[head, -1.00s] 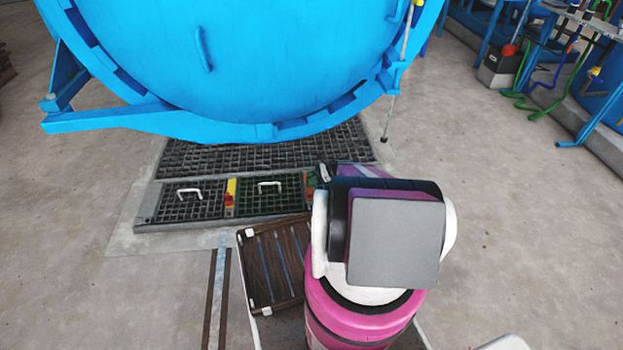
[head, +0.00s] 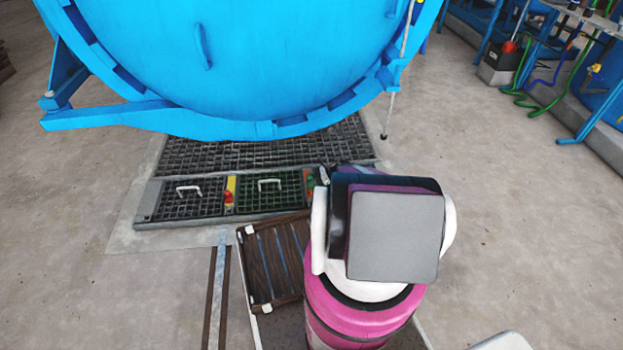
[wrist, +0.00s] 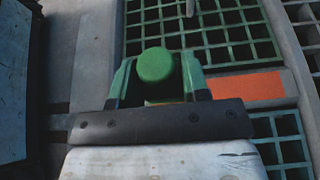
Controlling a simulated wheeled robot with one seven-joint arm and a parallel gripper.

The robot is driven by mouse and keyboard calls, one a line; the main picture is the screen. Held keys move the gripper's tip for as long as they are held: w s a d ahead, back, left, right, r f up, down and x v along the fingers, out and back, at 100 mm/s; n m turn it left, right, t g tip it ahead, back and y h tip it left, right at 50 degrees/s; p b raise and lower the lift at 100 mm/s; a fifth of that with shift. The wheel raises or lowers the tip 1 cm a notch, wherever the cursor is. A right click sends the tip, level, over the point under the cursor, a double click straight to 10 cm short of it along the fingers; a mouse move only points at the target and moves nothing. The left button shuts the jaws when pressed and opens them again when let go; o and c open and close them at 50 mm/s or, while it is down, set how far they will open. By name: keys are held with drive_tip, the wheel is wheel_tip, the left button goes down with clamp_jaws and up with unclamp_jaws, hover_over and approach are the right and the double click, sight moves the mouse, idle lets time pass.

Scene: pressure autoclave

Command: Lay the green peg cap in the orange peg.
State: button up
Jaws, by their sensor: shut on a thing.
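The green peg cap (wrist: 155,64) shows in the wrist view as a round green end between the two fingers of my gripper (wrist: 158,80). My gripper is shut on it and holds it over the floor grates. An orange patch (wrist: 248,86) lies just right of the gripper in the wrist view, between two grates. I cannot make out the orange peg itself; the cap and fingers hide what is beneath them. In the head view my arm covers the gripper, and only small orange, green and red bits (head: 311,187) show left of it.
Floor grates with white handles (head: 269,184) lie below a large blue autoclave door (head: 200,70). A yellow strip with a red piece (head: 230,190) sits between two grates. A dark slatted tray (head: 272,262) is left of my arm. Open concrete floor lies to the right.

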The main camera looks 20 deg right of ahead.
sight(311, 178)
drive_tip(key=shift+f, duration=0.8)
drive_tip(key=shift+f, duration=1.5)
idle(0.8)
drive_tip(key=shift+f, duration=0.45)
drive_tip(key=shift+s+f, duration=0.15)
drive_tip(key=shift+f, duration=0.15)
drive_tip(key=o, duration=1)
drive_tip(key=shift+a+f, duration=0.1)
drive_tip(key=shift+s, duration=0.1)
wheel_tip(311, 178, up, 11)
drive_tip(key=shift+f, duration=0.15)
drive_tip(key=w+a+r+m+t, duration=0.1)
drive_tip(key=a+r, duration=0.2)
drive_tip(key=r, duration=1.7)
drive_tip(key=shift+w+a+t, duration=0.15)
drive_tip(key=shift+a+t, duration=0.05)
drive_tip(key=shift+t, duration=0.1)
